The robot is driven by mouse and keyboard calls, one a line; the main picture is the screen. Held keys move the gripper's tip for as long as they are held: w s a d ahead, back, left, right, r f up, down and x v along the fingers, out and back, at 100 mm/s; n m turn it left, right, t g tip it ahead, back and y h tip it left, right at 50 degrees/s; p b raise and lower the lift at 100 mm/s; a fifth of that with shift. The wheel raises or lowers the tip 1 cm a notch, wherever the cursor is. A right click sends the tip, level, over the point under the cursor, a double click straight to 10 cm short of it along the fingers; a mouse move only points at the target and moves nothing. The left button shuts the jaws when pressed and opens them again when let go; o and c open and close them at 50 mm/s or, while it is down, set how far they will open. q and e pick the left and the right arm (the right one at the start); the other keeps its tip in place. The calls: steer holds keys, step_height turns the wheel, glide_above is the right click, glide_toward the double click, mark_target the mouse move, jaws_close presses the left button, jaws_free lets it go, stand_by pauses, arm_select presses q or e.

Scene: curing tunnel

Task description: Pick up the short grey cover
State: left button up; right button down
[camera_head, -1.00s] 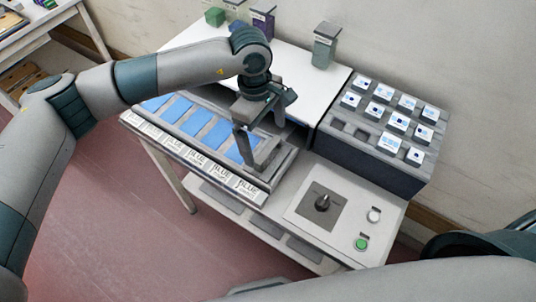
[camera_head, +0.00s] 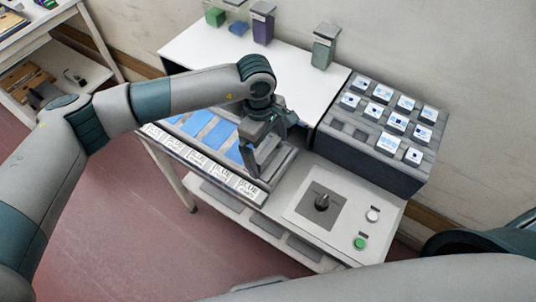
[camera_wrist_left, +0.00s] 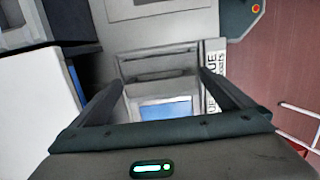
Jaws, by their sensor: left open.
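My left gripper (camera_head: 258,160) is open over the right end of a long grey tray (camera_head: 283,173). In the left wrist view, its two fingers stand apart around a grey recessed piece (camera_wrist_left: 160,65) and a blue strip (camera_wrist_left: 166,111) below it. I cannot tell whether this grey piece is the short cover or part of the tray, or whether the fingers touch it. Blue strips (camera_head: 202,127) lie in the tray, and labels reading BLUE run along its front. Grey flat panels (camera_head: 302,249) lie on the lower shelf. My right gripper is out of view.
A dark rack (camera_head: 370,160) with several small labelled blocks stands right of the tray. A control plate with a black knob (camera_head: 322,202), a white button (camera_head: 372,215) and a green button (camera_head: 360,243) is in front. A grey-green container (camera_head: 325,46) stands at the back.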

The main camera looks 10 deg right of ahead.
mark_target(270, 151)
arm_select(q)
steer(key=c, duration=1.3)
steer(key=shift+o, duration=0.2)
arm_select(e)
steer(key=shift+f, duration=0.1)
arm_select(q)
steer(key=shift+w+r+b, duration=0.1)
steer(key=shift+r+b, duration=0.75)
steer(key=shift+r, duration=0.05)
steer(key=shift+s+d+r+b, duration=0.1)
steer(key=shift+s+r+b, duration=0.1)
steer(key=shift+r+b, duration=0.35)
steer(key=shift+s+d+r+b, duration=0.15)
steer(key=shift+r+b, duration=0.15)
steer(key=shift+r, duration=0.3)
steer(key=s+d+r+b, duration=0.3)
steer(key=s+r, duration=0.4)
steer(key=s, duration=0.3)
steer(key=shift+s+d+b, duration=0.15)
steer(key=shift+d+b, duration=0.25)
steer(key=shift+b, duration=0.35)
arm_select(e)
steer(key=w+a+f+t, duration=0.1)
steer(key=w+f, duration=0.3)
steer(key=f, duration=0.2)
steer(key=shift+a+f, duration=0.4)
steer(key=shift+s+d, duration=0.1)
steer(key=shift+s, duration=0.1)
